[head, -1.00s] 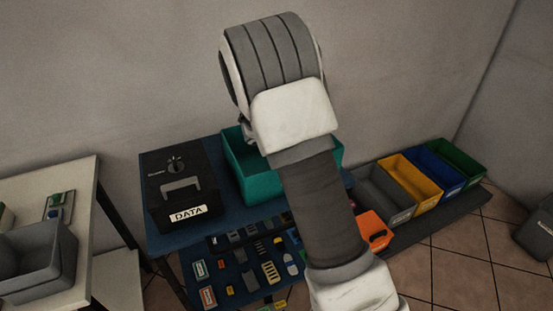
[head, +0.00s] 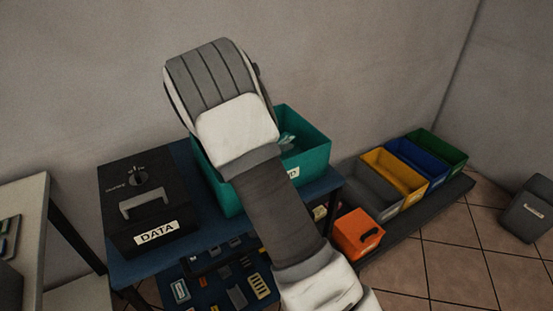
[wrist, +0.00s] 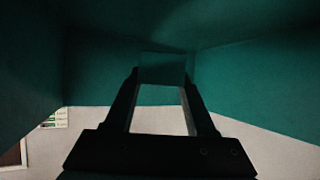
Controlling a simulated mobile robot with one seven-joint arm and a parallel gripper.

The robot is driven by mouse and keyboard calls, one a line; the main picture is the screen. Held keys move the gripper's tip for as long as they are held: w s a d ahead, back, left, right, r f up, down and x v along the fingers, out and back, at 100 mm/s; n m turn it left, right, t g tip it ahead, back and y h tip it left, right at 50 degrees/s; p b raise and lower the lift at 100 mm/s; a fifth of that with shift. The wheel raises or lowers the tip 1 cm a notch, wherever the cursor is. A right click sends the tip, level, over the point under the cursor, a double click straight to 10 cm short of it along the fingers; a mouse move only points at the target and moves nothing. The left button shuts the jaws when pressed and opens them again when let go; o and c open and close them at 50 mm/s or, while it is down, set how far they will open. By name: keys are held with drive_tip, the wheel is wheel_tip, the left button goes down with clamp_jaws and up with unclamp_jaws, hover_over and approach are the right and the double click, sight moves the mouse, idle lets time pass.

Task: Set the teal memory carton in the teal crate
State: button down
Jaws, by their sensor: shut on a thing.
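The teal crate (head: 310,163) stands on the blue table top with a pale label on its front, partly covered by my arm. In the wrist view its teal walls (wrist: 255,85) fill the upper part and sides. My gripper (wrist: 162,80) is shut on the teal carton (wrist: 163,66), a dark teal block between the fingertips, seen against the crate's walls. In the head view my gripper is hidden behind my arm. A small pale teal thing (head: 287,142) shows inside the crate; I cannot tell what it is. Whether the carton touches the crate floor cannot be told.
A black DATA box (head: 150,205) stands left of the crate on the blue table (head: 120,270). An orange bin (head: 358,232) is right of the table. Grey, yellow, blue and green bins (head: 395,172) line a low dark shelf. Small parts lie on the lower level.

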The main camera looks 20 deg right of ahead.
drive_tip(key=shift+f+b, duration=0.65)
drive_tip(key=shift+f, duration=1.35)
drive_tip(key=shift+f, duration=0.1)
drive_tip(key=shift+c, duration=1.2)
unclamp_jaws()
drive_tip(key=shift+r, duration=0.25)
drive_tip(key=p+v, duration=0.2)
drive_tip(key=v, duration=0.4)
drive_tip(key=shift+a+r, duration=0.1)
drive_tip(key=shift+a, duration=0.1)
drive_tip(key=shift+s+a+r, duration=0.1)
drive_tip(key=shift+s+a, duration=0.25)
